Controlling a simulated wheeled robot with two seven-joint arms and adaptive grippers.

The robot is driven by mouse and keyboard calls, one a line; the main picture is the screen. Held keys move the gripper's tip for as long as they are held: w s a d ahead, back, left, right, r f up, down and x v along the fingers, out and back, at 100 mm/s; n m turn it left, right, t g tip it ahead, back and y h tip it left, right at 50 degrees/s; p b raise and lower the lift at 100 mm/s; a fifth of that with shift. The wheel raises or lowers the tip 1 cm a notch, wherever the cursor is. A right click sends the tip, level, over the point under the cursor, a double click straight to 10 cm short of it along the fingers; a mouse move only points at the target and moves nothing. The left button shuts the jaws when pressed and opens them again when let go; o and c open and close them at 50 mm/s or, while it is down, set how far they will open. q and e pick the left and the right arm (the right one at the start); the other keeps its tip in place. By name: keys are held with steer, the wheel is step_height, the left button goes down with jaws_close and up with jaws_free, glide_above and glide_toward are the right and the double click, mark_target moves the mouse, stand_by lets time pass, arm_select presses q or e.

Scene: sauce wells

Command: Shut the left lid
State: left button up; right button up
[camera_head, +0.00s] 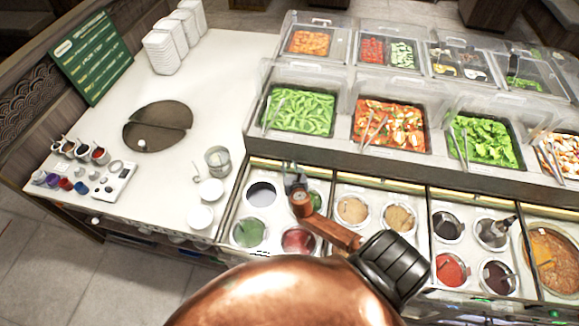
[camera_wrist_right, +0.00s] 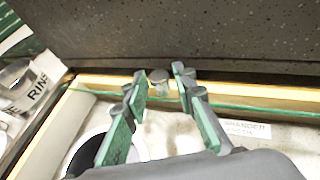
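The left sauce bay (camera_head: 224,220) holds several round wells. Among them are a green sauce (camera_head: 248,233) and a red sauce (camera_head: 298,241). My right gripper (camera_head: 292,172) is over the back of this bay and hides part of it. In the right wrist view, the two green-padded fingers (camera_wrist_right: 159,88) are open on either side of a small round metal knob (camera_wrist_right: 158,76). The knob is by a thin green glass edge (camera_wrist_right: 262,108), seemingly the lid's. Contact between fingers and knob cannot be told, nor can the lid's full outline. My left gripper is not in view.
A dark speckled ledge (camera_wrist_right: 200,30) rises right behind the knob, below the covered food trays (camera_head: 300,112). More sauce bays lie to the right. A metal cup (camera_head: 217,160) and white bowls (camera_head: 200,216) stand on the white counter (camera_head: 215,70) at left.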

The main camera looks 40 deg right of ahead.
steer(key=shift+c, duration=0.4)
jaws_close()
steer(key=shift+a, duration=0.1)
